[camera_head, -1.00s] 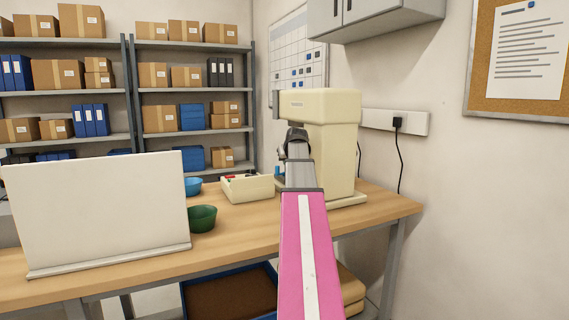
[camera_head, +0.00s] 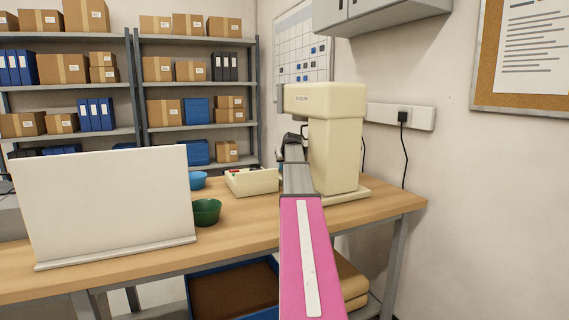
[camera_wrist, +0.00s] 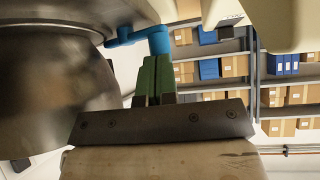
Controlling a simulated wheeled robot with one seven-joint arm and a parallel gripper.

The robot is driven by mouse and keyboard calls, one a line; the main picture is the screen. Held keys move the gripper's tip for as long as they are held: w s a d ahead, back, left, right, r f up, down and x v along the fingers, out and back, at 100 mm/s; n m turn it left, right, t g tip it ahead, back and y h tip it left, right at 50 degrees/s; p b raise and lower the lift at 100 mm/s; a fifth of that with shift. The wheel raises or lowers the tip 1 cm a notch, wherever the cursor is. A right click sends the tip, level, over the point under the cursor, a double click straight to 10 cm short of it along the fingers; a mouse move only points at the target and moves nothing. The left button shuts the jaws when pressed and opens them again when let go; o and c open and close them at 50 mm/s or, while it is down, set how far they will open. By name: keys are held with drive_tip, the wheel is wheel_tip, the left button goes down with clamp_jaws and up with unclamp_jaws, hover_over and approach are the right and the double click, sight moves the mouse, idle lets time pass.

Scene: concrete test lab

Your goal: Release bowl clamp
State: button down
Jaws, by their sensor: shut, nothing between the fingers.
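The cream stand mixer (camera_head: 335,140) stands on the wooden table, partly behind my arm. Its steel bowl (camera_wrist: 50,80) fills the left of the wrist view and is hidden in the head view. A blue clamp lever (camera_wrist: 140,36), with a bend and a short downward end, sits beside the bowl under the mixer body. My gripper (camera_wrist: 152,64) has green fingers, shut together and empty. The fingertips are right at the lever's bent end; I cannot tell whether they touch it. In the head view my arm hides the fingers and the lever.
A white board (camera_head: 105,205) stands at the table's left. A wall socket strip (camera_head: 400,116) is right of the mixer. A blue crate (camera_head: 200,302) is below the table.

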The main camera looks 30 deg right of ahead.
drive_tip(key=w, duration=0.1)
drive_tip(key=w+a, duration=0.1)
drive_tip(key=shift+w+a, duration=0.2)
drive_tip(key=shift+w, duration=0.15)
idle(0.4)
drive_tip(key=shift+s+d, duration=0.5)
drive_tip(key=shift+s, duration=0.1)
drive_tip(key=s+a+r, duration=0.6)
drive_tip(key=s+a, duration=0.1)
drive_tip(key=s, duration=0.2)
drive_tip(key=shift+r, duration=0.35)
drive_tip(key=shift+a, duration=0.1)
